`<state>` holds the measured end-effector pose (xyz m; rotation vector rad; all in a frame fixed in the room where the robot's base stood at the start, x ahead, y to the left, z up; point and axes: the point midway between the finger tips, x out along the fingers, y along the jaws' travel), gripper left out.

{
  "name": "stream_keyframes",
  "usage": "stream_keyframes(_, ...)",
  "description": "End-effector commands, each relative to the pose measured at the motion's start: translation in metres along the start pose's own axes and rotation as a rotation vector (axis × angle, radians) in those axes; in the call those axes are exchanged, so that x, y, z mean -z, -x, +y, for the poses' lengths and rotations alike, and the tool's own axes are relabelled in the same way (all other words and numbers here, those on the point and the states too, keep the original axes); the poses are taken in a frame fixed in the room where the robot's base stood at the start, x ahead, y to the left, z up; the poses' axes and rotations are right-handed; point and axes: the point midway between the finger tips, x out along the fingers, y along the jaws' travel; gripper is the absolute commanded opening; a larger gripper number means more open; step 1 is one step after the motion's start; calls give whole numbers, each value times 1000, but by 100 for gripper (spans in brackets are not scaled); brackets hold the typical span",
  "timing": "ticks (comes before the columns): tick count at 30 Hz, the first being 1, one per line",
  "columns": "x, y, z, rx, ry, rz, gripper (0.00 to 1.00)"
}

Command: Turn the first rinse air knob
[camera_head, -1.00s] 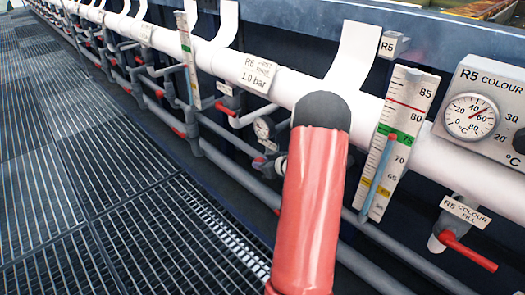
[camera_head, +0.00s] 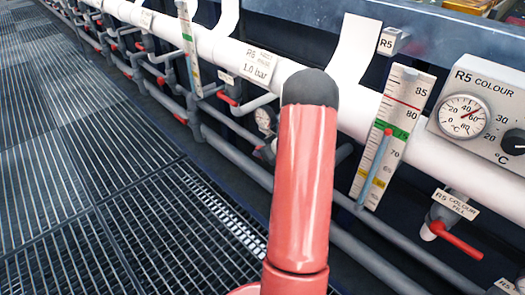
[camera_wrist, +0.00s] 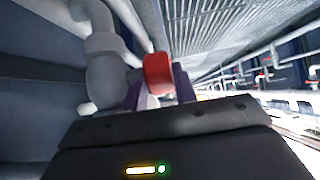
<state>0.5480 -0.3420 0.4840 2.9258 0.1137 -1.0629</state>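In the wrist view a red knob or handle end (camera_wrist: 157,73) sits beside a grey valve body and pipe (camera_wrist: 103,62). My gripper (camera_wrist: 158,88) has purple fingers on either side just below the red part. The fingers look apart, but whether they touch it is unclear. In the head view a label reading R6 first rinse, 1.0 bar (camera_head: 256,63) is on the white pipe. A small round gauge (camera_head: 264,120) shows below it. My red arm hides the area to its right, and my gripper is out of sight there.
The R5 colour box (camera_head: 483,112) with a dial, a tall level scale (camera_head: 393,137) and a red-handled R5 colour fill valve (camera_head: 457,238) stand right of my arm. Grey pipes run along the rack. The grating floor (camera_head: 90,190) at left is clear.

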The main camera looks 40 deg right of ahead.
Motion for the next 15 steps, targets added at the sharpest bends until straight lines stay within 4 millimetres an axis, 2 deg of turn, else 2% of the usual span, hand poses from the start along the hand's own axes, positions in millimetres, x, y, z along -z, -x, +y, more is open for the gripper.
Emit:
stream_keyframes(1, 0, 0, 0, 0, 0, 0, 35)
stream_keyframes(4, 0, 0, 0, 0, 0, 0, 47)
stream_keyframes(12, 0, 1, 0, 0, 0, 1, 47)
stream_keyframes(15, 1, 8, 1, -1, 1, 1, 47)
